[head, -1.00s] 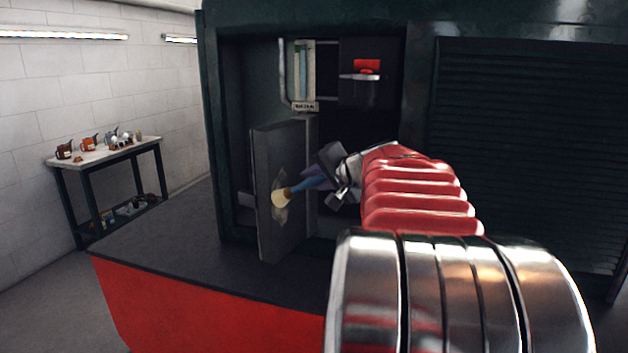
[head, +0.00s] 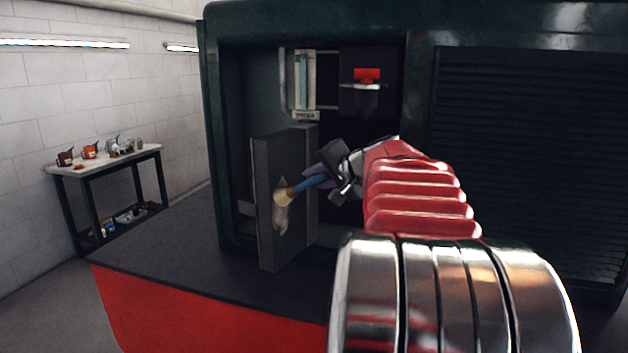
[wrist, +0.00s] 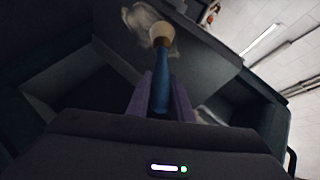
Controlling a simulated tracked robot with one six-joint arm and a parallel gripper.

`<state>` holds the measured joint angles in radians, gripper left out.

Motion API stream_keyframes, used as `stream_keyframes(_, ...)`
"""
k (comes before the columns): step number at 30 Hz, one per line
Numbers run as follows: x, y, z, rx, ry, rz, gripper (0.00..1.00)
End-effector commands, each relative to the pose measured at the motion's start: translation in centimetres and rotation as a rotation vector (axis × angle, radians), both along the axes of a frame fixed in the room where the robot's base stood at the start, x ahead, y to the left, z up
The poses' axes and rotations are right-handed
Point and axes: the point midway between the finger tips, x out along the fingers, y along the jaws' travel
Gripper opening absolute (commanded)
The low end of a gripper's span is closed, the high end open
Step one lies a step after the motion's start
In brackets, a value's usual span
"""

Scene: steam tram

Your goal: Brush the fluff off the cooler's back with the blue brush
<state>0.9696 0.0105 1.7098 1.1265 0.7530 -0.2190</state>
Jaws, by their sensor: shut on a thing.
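My gripper (head: 327,174) is shut on the blue brush (head: 310,182), which has a blue handle and pale bristles. The brush points left, its bristles at the broad face of a grey slab-like panel, the cooler's back (head: 268,225). A pale patch of fluff (head: 282,216) lies on that face around and below the bristles. In the wrist view, the brush (wrist: 161,85) stands out between the purple fingers (wrist: 160,97). Its bristles overlap the edge of the fluff (wrist: 145,22). I cannot tell for certain whether they touch the face.
The panel stands in an opening in the dark green tram body (head: 540,30). A dark ledge (head: 180,245) lies in front. A side table (head: 105,162) with jugs stands at the left wall.

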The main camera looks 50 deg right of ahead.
Motion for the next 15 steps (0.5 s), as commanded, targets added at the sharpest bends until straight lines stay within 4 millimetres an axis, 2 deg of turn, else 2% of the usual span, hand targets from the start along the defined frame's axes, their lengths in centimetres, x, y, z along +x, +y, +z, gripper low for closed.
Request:
stream_keyframes(7, 0.4, -1.4, 0.1, 0.0, -0.001, 0.0, 0.0)
stream_keyframes(15, 0.5, -1.6, 0.1, 0.0, -0.002, 0.001, 0.0)
